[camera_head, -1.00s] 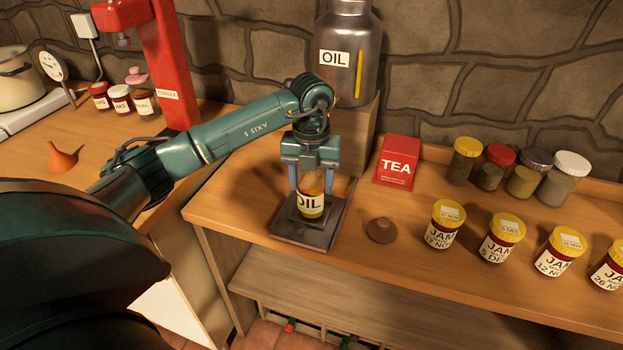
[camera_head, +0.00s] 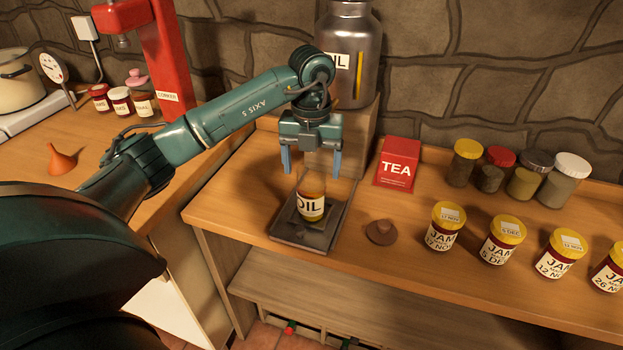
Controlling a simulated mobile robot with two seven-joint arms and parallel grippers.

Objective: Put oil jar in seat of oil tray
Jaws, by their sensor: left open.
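The oil jar (camera_head: 311,206), a clear glass with amber oil and an OIL label, stands upright on the dark oil tray (camera_head: 291,236). It appears to stand within the square seat at the tray's middle. My left gripper (camera_head: 312,164) is open and empty above the jar, its two blue fingers apart and clear of it. My right gripper is not in view.
A large metal OIL can (camera_head: 347,30) stands on a block behind the gripper. A red TEA packet (camera_head: 397,163), a brown lid (camera_head: 381,231) and several jam jars (camera_head: 445,226) are to the right. A red corker (camera_head: 164,60) stands at left.

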